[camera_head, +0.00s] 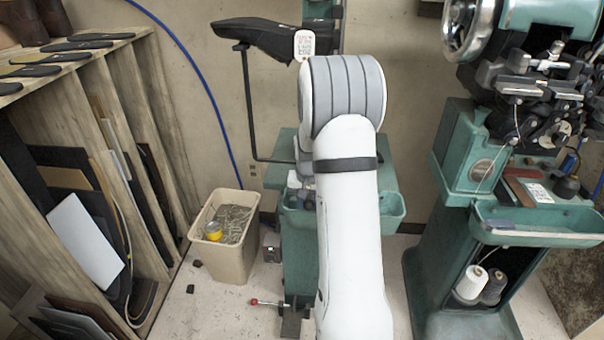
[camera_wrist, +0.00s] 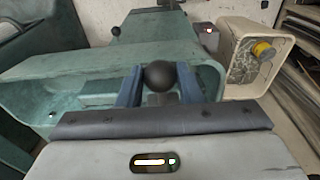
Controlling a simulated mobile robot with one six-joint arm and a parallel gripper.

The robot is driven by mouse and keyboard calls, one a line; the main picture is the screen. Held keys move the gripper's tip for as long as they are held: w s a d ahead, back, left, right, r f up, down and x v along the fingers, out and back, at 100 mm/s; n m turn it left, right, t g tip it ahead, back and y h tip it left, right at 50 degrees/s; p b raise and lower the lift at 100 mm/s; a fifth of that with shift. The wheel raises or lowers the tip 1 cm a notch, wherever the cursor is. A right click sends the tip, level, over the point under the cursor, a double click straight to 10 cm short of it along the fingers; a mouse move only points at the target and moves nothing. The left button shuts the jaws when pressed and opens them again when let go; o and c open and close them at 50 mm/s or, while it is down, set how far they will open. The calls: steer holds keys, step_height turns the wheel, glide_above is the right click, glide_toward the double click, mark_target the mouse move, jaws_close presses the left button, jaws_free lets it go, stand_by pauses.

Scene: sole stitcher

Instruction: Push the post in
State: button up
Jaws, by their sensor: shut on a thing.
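In the head view a thin black post (camera_head: 247,105) rises beside the green machine stand (camera_head: 298,240). It bends at the bottom toward my arm and carries a black shoe-shaped form (camera_head: 262,38) on top. In the wrist view my gripper (camera_wrist: 160,84) is shut on a dark round knob (camera_wrist: 160,76), with one blue-grey finger on each side of it. What lies below the knob is hidden, so I cannot tell how it joins the post. In the head view my arm covers most of the gripper and the knob.
A beige bin (camera_head: 224,235) stands left of the stand, beyond a red-tipped lever (camera_head: 254,301). A wooden rack (camera_head: 150,110) of sheets fills the left. A green stitching machine (camera_head: 465,150) stands at right. Green tray edges (camera_wrist: 60,82) lie close around my gripper.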

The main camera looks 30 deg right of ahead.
steer(key=shift+w+d+p, duration=0.2)
steer(key=shift+w+d, duration=0.55)
steer(key=shift+w, duration=0.25)
steer(key=shift+w+d+p, duration=0.2)
steer(key=shift+w+d, duration=0.5)
steer(key=shift+w, duration=0.25)
steer(key=o, duration=1.2)
steer(key=shift+o, duration=0.2)
steer(key=shift+s+a+r+p, duration=0.25)
steer(key=shift+r+p, duration=0.4)
steer(key=shift+r, duration=0.55)
steer(key=shift+s+a+r+p, duration=0.15)
steer(key=shift+s+r+p, duration=0.15)
steer(key=shift+r+p, duration=0.6)
steer(key=shift+s+a+r+p, duration=0.25)
steer(key=shift+r+p, duration=0.1)
steer(key=shift+r, duration=1.1)
